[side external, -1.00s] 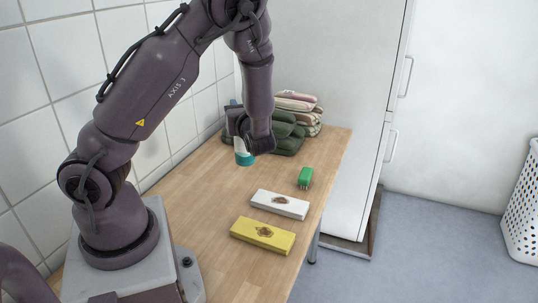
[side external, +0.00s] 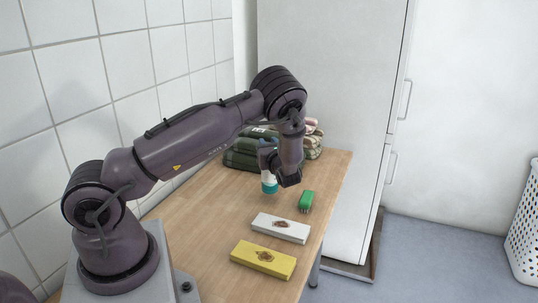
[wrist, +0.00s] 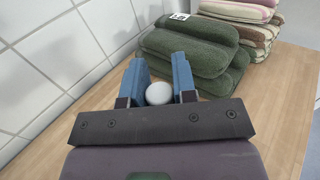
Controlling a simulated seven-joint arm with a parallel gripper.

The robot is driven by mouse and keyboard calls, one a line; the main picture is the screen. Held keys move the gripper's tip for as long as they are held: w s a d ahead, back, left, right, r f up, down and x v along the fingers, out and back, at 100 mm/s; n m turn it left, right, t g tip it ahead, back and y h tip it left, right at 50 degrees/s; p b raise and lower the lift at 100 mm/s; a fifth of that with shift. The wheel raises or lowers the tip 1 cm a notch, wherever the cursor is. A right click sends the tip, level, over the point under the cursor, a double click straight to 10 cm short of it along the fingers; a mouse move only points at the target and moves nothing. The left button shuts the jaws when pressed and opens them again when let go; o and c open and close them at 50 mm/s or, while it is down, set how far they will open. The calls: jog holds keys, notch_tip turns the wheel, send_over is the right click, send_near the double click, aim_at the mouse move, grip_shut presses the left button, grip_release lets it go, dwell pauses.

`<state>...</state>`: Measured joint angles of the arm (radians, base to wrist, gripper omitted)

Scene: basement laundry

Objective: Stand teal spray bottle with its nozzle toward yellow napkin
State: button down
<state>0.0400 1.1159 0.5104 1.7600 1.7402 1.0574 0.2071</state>
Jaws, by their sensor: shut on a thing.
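The teal spray bottle (side external: 269,184) is held by my gripper (side external: 270,168) over the back part of the table, with its white part above and a teal band at its lower end. It looks roughly upright. In the wrist view, the bottle's rounded white end (wrist: 159,93) sits between the two blue fingers of my gripper (wrist: 159,70), which are shut on it. I cannot make out the nozzle or which way it faces. I cannot tell if the bottle touches the table. The yellow napkin (side external: 264,258), with a brown mark on it, lies flat near the front.
A white napkin (side external: 281,228) lies between the yellow one and the bottle. A green brush (side external: 306,201) lies near the right edge. Stacked folded towels (side external: 242,158) stand behind the gripper. The tiled wall (side external: 70,70) bounds the left; a tall white cabinet (side external: 330,90) stands behind.

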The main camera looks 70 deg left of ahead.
jog(key=shift+w+a+f, duration=0.1)
jog(key=shift+w+f, duration=0.05)
jog(key=shift+f, duration=1.3)
jog(key=shift+f, duration=0.15)
jog(key=c, duration=0.9)
grip_release()
